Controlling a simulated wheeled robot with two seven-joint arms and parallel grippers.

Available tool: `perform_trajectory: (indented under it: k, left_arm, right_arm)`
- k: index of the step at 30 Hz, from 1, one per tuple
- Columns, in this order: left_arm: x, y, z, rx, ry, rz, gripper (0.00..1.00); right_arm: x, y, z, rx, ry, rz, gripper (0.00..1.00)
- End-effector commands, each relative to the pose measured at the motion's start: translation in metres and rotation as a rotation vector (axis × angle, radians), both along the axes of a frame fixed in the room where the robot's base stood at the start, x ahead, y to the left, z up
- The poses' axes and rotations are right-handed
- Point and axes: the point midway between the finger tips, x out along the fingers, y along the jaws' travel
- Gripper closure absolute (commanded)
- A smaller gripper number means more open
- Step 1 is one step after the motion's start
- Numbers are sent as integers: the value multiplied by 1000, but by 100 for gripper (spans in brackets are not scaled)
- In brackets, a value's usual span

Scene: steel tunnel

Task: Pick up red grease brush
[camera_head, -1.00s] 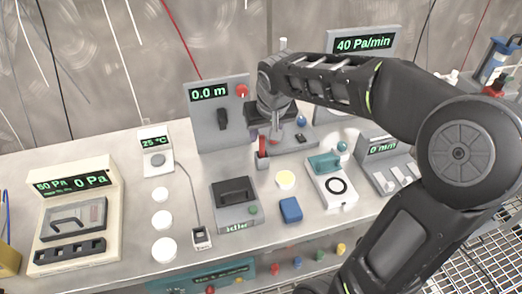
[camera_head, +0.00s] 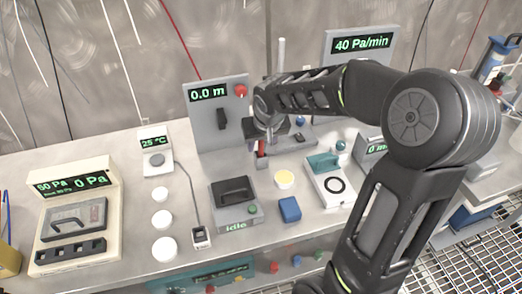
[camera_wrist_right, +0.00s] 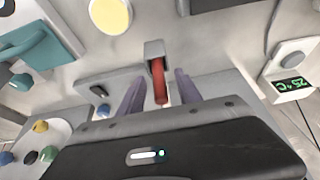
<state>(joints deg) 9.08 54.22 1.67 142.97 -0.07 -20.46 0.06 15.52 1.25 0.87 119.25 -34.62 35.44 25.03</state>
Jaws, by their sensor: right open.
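The red grease brush (camera_head: 261,148) stands upright in a small grey holder (camera_head: 262,162) near the middle of the bench, below the 0.0 m panel. In the right wrist view the red handle (camera_wrist_right: 159,84) points toward the gripper from the grey holder (camera_wrist_right: 154,49). My right gripper (camera_wrist_right: 159,76) is open, with one finger on each side of the handle and visible gaps between. In the head view my right gripper (camera_head: 263,137) is right at the brush and partly hides its top. My left gripper is in neither view.
The 0.0 m panel (camera_head: 208,132) stands close behind the gripper. A grey idle box (camera_head: 240,213), a yellow disc (camera_head: 284,179), a blue block (camera_head: 290,209) and a teal-handled device (camera_head: 331,189) sit nearby.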

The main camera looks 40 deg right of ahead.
Motion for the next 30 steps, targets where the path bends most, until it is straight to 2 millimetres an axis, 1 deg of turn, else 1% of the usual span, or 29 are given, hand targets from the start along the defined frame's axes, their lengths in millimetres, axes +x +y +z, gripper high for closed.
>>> perform_trajectory:
  k: [15, 30]
  left_arm:
    - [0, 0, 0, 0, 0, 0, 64]
    - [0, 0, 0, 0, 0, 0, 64]
  right_arm:
    - [0, 0, 0, 0, 0, 0, 60]
    - [0, 0, 1, 0, 0, 0, 100]
